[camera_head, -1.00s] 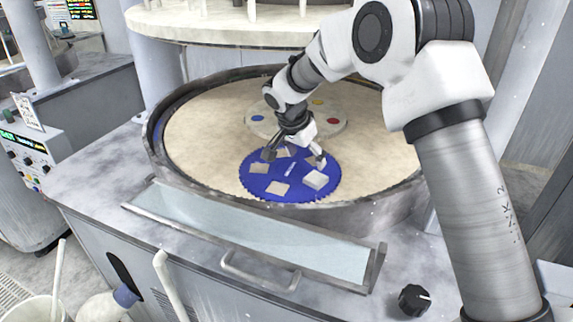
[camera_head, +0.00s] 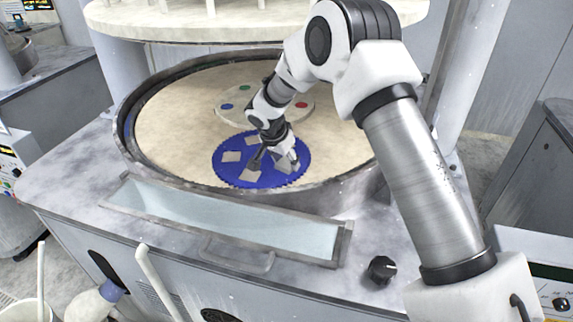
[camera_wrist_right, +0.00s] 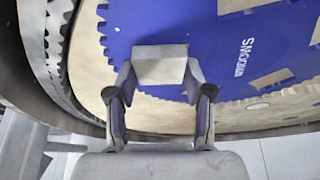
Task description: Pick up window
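A blue toothed carrier disc (camera_head: 219,171) lies on the beige platen and holds several pale square windows, such as one at its left (camera_head: 232,156). My right gripper (camera_head: 277,163) is low over the disc's front right part, fingers spread. In the right wrist view, a pale square window (camera_wrist_right: 160,66) sits between the fingertips of this gripper (camera_wrist_right: 160,80), near the disc's toothed edge. I cannot tell whether the fingers touch it. My left gripper is not in view.
A raised metal rim (camera_head: 128,150) surrounds the platen (camera_head: 170,130). A round pale plate with coloured dots (camera_head: 235,97) lies behind the disc. A glass-covered trough (camera_head: 230,222) and a black knob (camera_head: 382,269) are in front. An upper round plate (camera_head: 250,25) overhangs the back.

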